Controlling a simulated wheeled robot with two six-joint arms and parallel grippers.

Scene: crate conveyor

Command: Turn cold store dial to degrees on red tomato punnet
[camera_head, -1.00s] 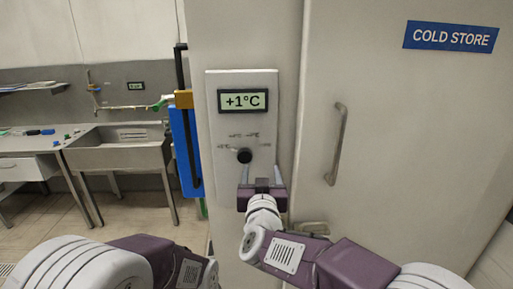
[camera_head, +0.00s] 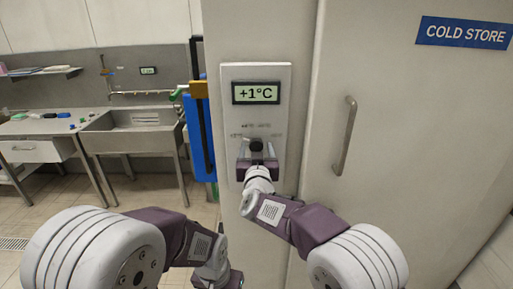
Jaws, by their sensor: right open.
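The cold store dial (camera_head: 256,145) is a small black knob on a pale control panel (camera_head: 278,115). The display (camera_head: 256,93) above it reads +1°C. Small degree marks sit around the dial, too small to read surely. My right gripper (camera_head: 257,150) is open at the panel, its two fingers on either side of the dial; whether they touch it I cannot tell. My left gripper (camera_head: 228,280) is low at the bottom of the view, its fingers not clear. I see no red tomato punnet.
The cold store door with its handle (camera_head: 345,136) and blue sign (camera_head: 464,33) is right of the panel. A blue item (camera_head: 200,135) hangs on the wall's left edge. A metal sink (camera_head: 130,132) and worktop stand further left, with open floor in front.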

